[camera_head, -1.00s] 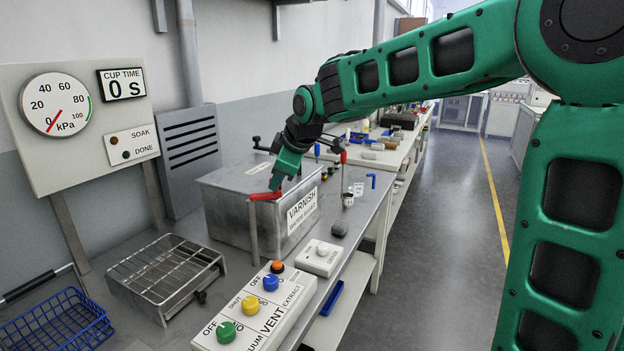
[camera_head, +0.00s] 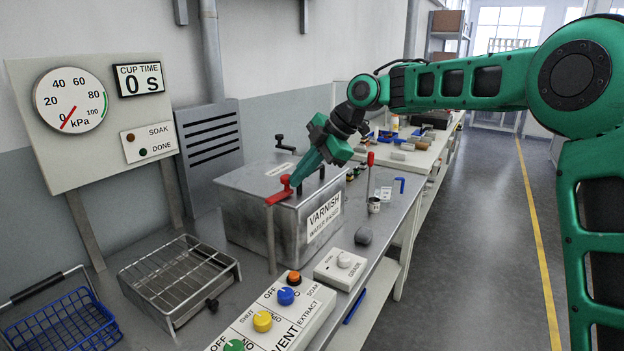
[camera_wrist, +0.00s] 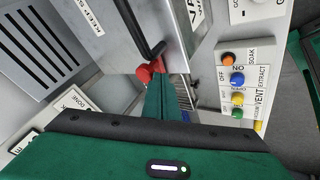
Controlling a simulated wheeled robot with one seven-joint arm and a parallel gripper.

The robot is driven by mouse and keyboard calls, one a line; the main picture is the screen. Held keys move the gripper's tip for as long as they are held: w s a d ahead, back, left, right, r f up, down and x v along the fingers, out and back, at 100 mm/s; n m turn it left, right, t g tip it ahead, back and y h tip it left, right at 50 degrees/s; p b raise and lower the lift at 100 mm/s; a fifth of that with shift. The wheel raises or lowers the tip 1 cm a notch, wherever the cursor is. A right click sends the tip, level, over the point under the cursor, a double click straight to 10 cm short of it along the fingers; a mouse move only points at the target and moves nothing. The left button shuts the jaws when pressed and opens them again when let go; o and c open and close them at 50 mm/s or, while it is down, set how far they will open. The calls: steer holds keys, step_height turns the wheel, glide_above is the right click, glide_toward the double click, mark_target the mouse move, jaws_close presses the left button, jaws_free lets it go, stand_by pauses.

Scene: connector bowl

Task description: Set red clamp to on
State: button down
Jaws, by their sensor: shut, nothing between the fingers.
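The red clamp (camera_head: 281,191) is a red lever on the front top edge of the metal varnish tank (camera_head: 240,208). It also shows in the wrist view (camera_wrist: 148,71) at the tip of my fingers. My gripper (camera_head: 297,182) is shut and empty, its fingertips right beside the raised end of the red clamp. I cannot tell whether they touch it. Another clamp, with a red upright handle (camera_head: 370,158), stands at the tank's right side.
A control box (camera_head: 275,318) with coloured knobs and a grade dial box (camera_head: 341,266) stand in front of the tank. A wire rack (camera_head: 180,270) and a blue basket (camera_head: 62,322) are at the left. A gauge panel (camera_head: 100,150) stands behind. The floor at the right is clear.

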steer(key=shift+w+a, duration=0.2)
steer(key=shift+w, duration=0.3)
stand_by(0.3)
